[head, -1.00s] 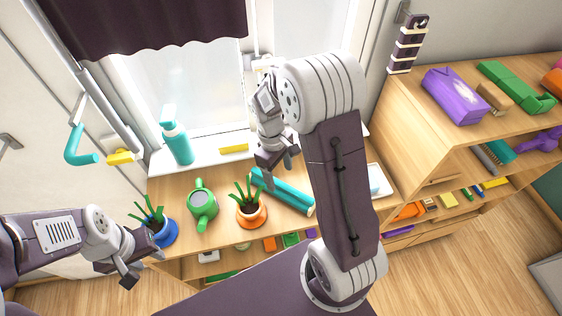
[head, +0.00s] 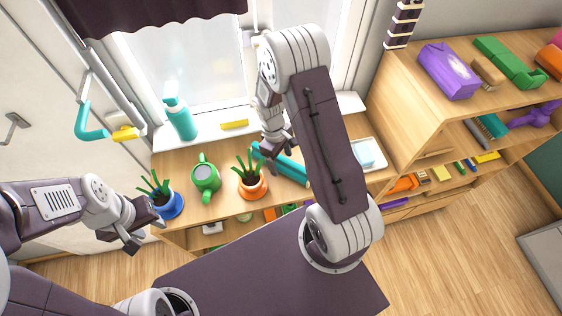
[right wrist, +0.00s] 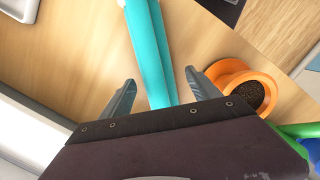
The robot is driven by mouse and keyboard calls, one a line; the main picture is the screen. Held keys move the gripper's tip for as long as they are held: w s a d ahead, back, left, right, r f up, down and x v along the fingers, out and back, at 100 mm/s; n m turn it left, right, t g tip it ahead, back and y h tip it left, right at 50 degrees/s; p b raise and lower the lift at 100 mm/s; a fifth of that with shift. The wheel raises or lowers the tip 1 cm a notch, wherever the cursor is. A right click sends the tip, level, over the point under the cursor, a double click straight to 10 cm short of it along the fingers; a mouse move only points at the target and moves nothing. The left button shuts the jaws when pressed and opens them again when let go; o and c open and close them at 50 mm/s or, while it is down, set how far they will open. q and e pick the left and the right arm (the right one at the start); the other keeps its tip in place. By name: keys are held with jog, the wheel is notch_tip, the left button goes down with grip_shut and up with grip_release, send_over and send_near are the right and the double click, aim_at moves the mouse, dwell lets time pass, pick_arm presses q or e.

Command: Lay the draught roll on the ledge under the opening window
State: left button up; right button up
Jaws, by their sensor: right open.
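The draught roll, a teal roll (head: 290,170), lies on the wooden top below the window. It also shows in the right wrist view (right wrist: 150,45), running between the fingers. My right gripper (head: 270,150) is open, at the roll's left end, with one finger on each side and gaps visible. The ledge (head: 205,126) is the white sill along the window (head: 200,75), behind the wooden top. My left gripper (head: 140,238) is in front of the blue pot at the left; its jaw opening is unclear.
An orange plant pot (head: 254,190) stands close to the roll's left end. A green watering can (head: 206,180) and blue pot (head: 168,207) stand further left. A teal bottle (head: 181,122) and yellow block (head: 234,124) occupy the ledge. A white tray (head: 379,158) lies right.

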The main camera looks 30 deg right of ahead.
jog(key=shift+w+d+f, duration=0.2)
jog(key=shift+f, duration=0.25)
jog(key=shift+s+a+r, duration=0.1)
jog(key=shift+s+a, duration=0.05)
jog(key=c, duration=1.5)
grip_shut()
